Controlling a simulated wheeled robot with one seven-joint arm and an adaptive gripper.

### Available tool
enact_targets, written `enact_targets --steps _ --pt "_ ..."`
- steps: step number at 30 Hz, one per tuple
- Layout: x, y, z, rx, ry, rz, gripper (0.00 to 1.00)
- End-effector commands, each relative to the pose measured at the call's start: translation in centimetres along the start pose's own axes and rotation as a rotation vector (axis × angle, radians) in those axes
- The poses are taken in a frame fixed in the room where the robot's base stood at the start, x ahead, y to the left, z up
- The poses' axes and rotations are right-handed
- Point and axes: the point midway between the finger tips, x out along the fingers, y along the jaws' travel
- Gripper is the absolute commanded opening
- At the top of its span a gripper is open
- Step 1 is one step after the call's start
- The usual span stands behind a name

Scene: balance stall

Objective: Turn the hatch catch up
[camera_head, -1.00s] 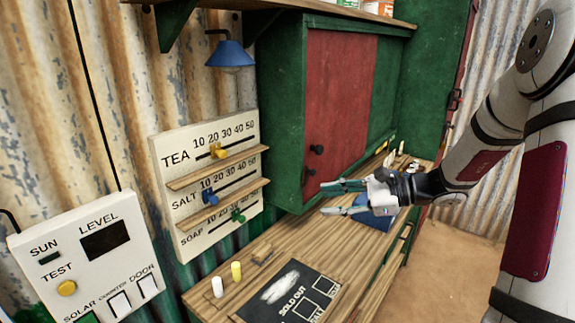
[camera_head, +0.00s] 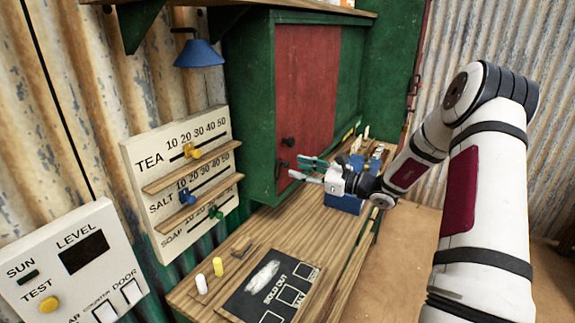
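The hatch is a red panel (camera_head: 305,95) in a green cabinet (camera_head: 248,110). Two small dark fittings sit near its lower left: an upper knob (camera_head: 288,141) and a lower one (camera_head: 282,166). I cannot tell for certain which is the catch, or how it is turned. My gripper (camera_head: 303,170) is in front of the hatch's lower part, just right of the lower fitting. Its two teal-tipped fingers are apart and point left, with nothing visible between them. I cannot tell whether a fingertip touches the fitting.
Below is a wooden counter (camera_head: 255,222) with a sold-out board (camera_head: 272,290), a white peg (camera_head: 201,284) and a yellow peg (camera_head: 218,267). A price board (camera_head: 150,160) with sliders hangs at left.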

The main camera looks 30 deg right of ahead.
Motion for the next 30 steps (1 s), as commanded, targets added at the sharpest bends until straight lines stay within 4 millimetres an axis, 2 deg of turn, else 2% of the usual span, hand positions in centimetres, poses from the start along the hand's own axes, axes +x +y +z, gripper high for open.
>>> enact_targets --steps 3,9,21,22,26,27,30 --pt "2.1 0.1 0.0 0.000 0.000 0.002 0.38" --pt "4.4 0.0 0.0 -0.001 -0.001 0.001 0.38" --pt "5.1 0.0 0.0 0.000 0.000 0.000 0.38" --pt "5.1 0.0 0.0 0.000 0.000 0.000 0.33" --pt "5.1 0.0 0.0 0.000 0.000 0.000 0.04" --pt "5.1 0.0 0.0 -0.001 0.000 0.000 0.00" --pt "5.1 -0.1 0.0 -0.001 0.001 -0.001 0.00"
